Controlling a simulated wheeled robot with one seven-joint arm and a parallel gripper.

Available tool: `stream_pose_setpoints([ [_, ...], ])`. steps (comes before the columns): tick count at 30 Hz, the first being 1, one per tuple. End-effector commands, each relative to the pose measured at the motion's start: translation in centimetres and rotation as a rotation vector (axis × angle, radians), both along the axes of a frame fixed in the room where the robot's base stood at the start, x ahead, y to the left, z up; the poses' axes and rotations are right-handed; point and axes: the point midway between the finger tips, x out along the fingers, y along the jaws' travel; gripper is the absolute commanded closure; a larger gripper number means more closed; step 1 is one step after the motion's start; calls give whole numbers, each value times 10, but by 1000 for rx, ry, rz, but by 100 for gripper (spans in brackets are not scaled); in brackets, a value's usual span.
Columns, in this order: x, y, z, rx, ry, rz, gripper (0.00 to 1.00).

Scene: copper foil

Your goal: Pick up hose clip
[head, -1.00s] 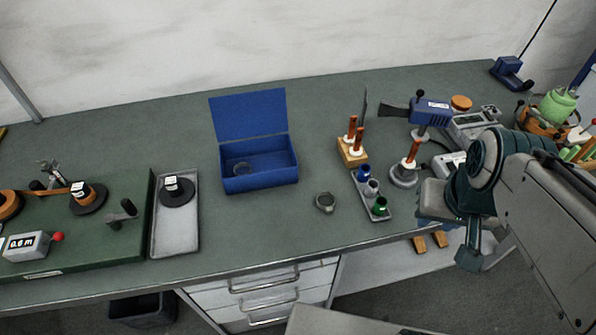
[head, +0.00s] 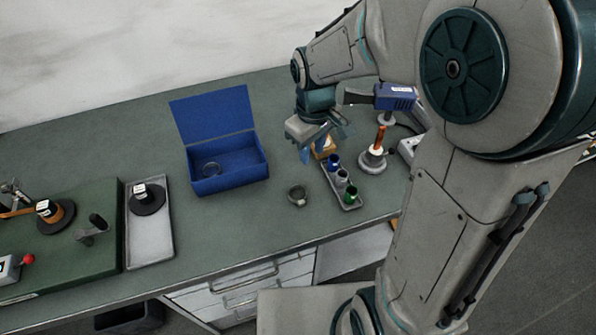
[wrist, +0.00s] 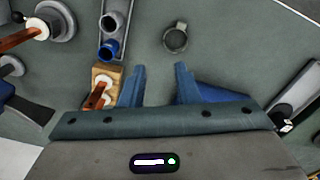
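The hose clip, a small dark grey ring with a short tab (head: 297,195), lies flat on the green bench top, to the right of the open blue box. It also shows in the wrist view (wrist: 175,39), beyond my fingertips and slightly right of the middle between them. My gripper (wrist: 160,67) is open, with its two blue fingers apart and nothing between them. In the head view my gripper (head: 308,147) hangs above the bench, farther back than the clip and close to the wooden block. The clip is fully visible and apart from my gripper.
A rack (head: 350,204) of small coloured containers stands right of the clip. The wooden block (wrist: 116,75) with rods is near my left finger. Bench around the clip is clear.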

Motion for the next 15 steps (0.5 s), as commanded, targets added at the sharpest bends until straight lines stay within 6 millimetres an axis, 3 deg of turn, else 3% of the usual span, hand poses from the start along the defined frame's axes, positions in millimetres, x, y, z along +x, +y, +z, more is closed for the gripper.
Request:
stream_pose_setpoints([
  [8, 10, 11, -26, -1, 28, 63, 71],
  [15, 9, 11, -74, 0, 29, 62, 71],
])
